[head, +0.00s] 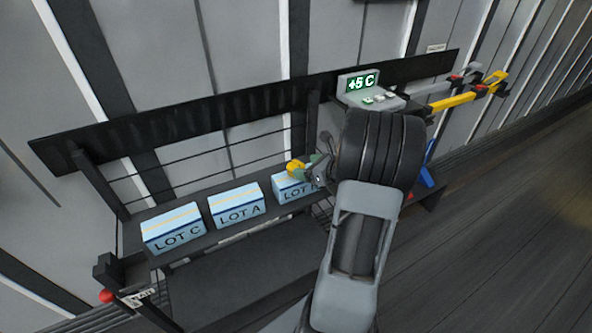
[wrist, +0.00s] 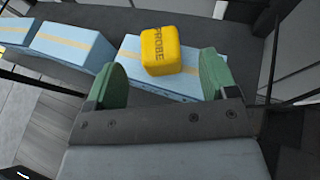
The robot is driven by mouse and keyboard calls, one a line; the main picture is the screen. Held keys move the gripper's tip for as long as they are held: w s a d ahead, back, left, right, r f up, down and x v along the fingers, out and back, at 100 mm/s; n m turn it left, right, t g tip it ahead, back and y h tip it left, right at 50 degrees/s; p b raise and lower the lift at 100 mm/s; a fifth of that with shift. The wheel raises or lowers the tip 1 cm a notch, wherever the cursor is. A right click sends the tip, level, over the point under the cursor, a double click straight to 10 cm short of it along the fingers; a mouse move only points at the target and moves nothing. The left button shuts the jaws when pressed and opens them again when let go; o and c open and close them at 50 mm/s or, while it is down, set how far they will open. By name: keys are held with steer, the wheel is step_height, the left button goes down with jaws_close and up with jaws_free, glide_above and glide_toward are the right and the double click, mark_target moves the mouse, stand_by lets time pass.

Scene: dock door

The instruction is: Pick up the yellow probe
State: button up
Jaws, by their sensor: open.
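The yellow probe (wrist: 160,50) is a small yellow block with PROBE lettered on it. In the wrist view it appears over the top of a light blue box, between the two green fingertips of my gripper (wrist: 162,78) and beyond them. The fingers are apart and I see no contact with the probe. In the head view the probe (head: 295,167) shows small beside my gripper (head: 318,166), above the box at the right of the row. My arm hides part of that box. I cannot tell whether the probe rests on the box.
Blue boxes LOT C (head: 173,228) and LOT A (head: 236,204) stand left of the partly hidden third box (head: 290,187) on a dark shelf. A display reading +5 C (head: 361,83) stands behind my arm. Yellow bars (head: 455,101) stick out at the right. Dark floor is open at right.

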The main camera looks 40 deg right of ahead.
mark_target(298, 165)
steer(key=shift+x, duration=2.65)
steer(key=c, duration=1)
steer(key=shift+c, duration=0.8)
steer(key=shift+r, duration=0.1)
